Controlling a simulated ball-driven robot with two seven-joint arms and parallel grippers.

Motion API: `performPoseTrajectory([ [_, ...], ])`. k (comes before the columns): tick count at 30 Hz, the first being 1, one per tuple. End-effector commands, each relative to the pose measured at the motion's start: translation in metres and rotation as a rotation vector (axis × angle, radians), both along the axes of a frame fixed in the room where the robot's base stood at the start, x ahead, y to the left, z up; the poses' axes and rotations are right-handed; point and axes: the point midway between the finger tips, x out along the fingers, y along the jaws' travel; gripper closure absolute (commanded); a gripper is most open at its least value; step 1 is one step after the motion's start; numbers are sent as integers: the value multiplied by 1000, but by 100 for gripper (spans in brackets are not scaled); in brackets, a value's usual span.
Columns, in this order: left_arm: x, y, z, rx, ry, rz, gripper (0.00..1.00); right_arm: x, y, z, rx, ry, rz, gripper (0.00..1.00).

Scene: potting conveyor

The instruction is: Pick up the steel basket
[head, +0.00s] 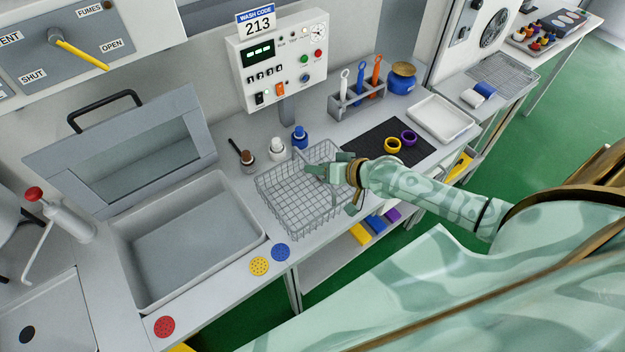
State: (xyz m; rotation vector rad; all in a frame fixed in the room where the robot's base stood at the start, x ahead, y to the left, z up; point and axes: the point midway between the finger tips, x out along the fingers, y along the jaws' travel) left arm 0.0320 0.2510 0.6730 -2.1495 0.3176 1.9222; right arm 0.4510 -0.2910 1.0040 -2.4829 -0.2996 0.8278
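The steel basket (294,207) is a shallow wire-mesh basket. It stands on the grey worktop in the middle of the head view, to the right of the open basin. My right gripper (318,170) is over the right part of the basket, by its far right rim. The fingers are small here and partly merge with the wire, so I cannot tell whether they are open or shut on the wire. The gripper and wrist hide part of the basket's right side. My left gripper is not in view.
A grey basin (190,240) with a raised windowed lid (140,150) stands to the left. Small bottles, including a blue-capped one (300,137), stand behind the basket. A black mat (375,150) with two rings and a white tray (441,119) lie to the right.

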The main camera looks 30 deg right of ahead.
Motion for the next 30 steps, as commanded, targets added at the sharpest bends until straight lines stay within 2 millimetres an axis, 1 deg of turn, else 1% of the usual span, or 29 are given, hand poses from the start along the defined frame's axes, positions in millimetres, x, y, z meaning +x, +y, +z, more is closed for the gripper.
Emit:
performPoseTrajectory([
  [1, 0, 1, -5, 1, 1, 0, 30, 9, 2, -6, 2, -1, -1, 65],
  [3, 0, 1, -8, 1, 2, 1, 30, 17, 6, -12, 2, -1, -2, 65],
  [6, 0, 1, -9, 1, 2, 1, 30, 23, 9, -15, 1, 0, -1, 65],
  [13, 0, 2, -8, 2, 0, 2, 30, 24, 9, -15, -1, 0, -1, 65],
  [14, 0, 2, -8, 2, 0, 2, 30, 24, 9, -15, -1, 0, -1, 73],
  [15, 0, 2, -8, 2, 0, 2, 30, 23, 9, -15, -1, 0, -1, 84],
  [17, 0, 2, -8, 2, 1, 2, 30, 23, 9, -15, -1, 0, -1, 100],
  [30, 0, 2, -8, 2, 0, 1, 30, 23, 8, -16, -1, 2, -1, 100],
])
